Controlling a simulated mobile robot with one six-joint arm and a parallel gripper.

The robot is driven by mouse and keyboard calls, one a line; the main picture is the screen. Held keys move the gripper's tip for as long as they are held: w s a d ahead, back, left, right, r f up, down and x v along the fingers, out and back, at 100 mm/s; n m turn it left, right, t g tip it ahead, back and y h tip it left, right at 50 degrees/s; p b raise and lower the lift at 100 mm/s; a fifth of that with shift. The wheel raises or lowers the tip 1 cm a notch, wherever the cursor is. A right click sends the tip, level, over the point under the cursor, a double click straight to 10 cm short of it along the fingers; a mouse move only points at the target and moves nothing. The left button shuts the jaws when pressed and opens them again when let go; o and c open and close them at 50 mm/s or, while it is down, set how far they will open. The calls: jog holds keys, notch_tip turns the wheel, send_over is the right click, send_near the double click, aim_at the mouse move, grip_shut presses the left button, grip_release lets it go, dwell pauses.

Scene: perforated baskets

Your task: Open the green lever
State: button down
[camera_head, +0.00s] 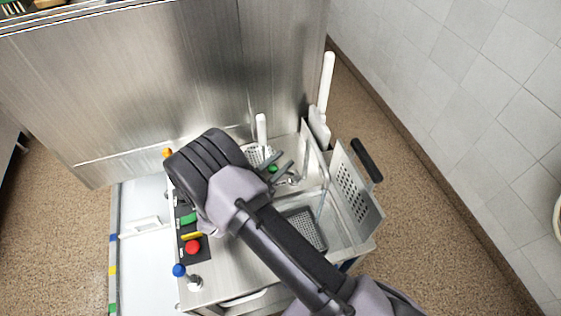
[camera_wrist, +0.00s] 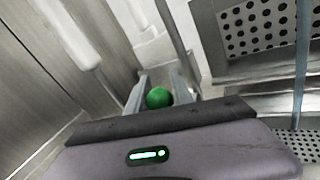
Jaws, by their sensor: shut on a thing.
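The green lever shows as a round green knob (camera_wrist: 159,97) between the two fingers of my gripper (camera_wrist: 160,92) in the wrist view. The fingers are closed in on either side of the knob. In the head view, my gripper (camera_head: 279,167) is over the back part of the steel unit, and the green knob (camera_head: 272,169) shows as a small spot at its fingers. The lever's shaft is hidden below the knob.
A perforated basket (camera_head: 351,190) with a black handle stands tilted at the right. White upright handles (camera_head: 327,80) (camera_head: 262,130) rise behind my gripper. A panel with a red button (camera_head: 193,247) and a blue knob (camera_head: 179,270) are at the left. A steel wall (camera_head: 200,70) stands behind.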

jog(key=shift+f, duration=0.1)
dwell(0.3)
jog(key=shift+s+a+f+b, duration=0.2)
jog(key=shift+a+f+b, duration=0.35)
jog(key=shift+f+b, duration=0.15)
jog(key=shift+a, duration=0.15)
jog(key=c, duration=1.4)
grip_release()
jog(key=shift+a, duration=0.1)
jog(key=shift+s+r, duration=0.1)
